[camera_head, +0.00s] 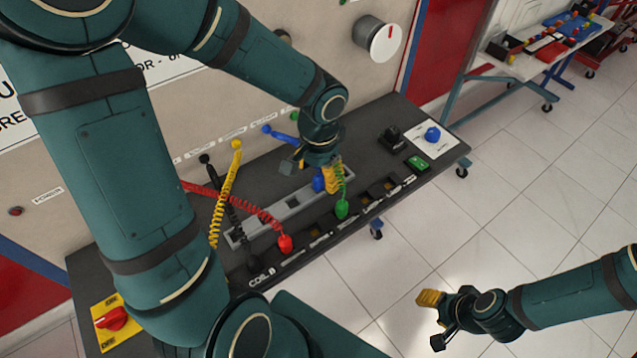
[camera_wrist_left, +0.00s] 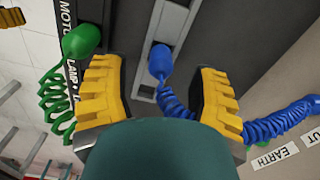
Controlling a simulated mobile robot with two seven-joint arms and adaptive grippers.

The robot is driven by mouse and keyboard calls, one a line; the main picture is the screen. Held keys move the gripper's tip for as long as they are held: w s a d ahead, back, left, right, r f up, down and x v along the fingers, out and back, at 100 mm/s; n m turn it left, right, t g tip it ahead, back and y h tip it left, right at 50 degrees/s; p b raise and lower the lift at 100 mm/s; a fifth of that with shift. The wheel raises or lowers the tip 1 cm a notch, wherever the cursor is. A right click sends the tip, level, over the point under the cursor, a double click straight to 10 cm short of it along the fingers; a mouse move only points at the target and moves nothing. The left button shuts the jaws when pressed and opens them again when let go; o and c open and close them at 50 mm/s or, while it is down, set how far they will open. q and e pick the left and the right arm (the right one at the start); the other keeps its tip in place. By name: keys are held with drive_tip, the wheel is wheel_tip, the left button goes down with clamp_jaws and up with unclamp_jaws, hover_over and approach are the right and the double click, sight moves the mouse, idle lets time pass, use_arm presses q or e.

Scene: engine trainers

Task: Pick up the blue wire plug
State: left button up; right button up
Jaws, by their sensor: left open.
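The blue wire plug (camera_head: 318,184) sits at a slotted grey strip (camera_head: 292,203) on the dark bench and is partly hidden by my left gripper (camera_head: 328,176) in the head view. In the left wrist view, the blue plug (camera_wrist_left: 160,62) lies between the two yellow fingers of my left gripper (camera_wrist_left: 160,75). Gaps show on both sides, so the gripper is open around it and not touching it. Its coiled blue cord (camera_wrist_left: 270,122) passes beyond the right finger to the panel. My right gripper (camera_head: 435,318) is away from the bench over the floor, its fingers apart.
A green plug (camera_head: 342,208) stands close by, also left of the fingers in the wrist view (camera_wrist_left: 84,40). A red plug (camera_head: 285,243) and red, yellow and black coiled cords lie left. A blue knob (camera_head: 432,134) is at the bench's far end.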

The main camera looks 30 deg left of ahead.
sight(319, 175)
use_arm(q)
wheel_tip(319, 175, down, 3)
drive_tip(key=shift+b, duration=0.35)
drive_tip(key=shift+r, duration=0.1)
clamp_jaws()
drive_tip(key=shift+r, duration=0.1)
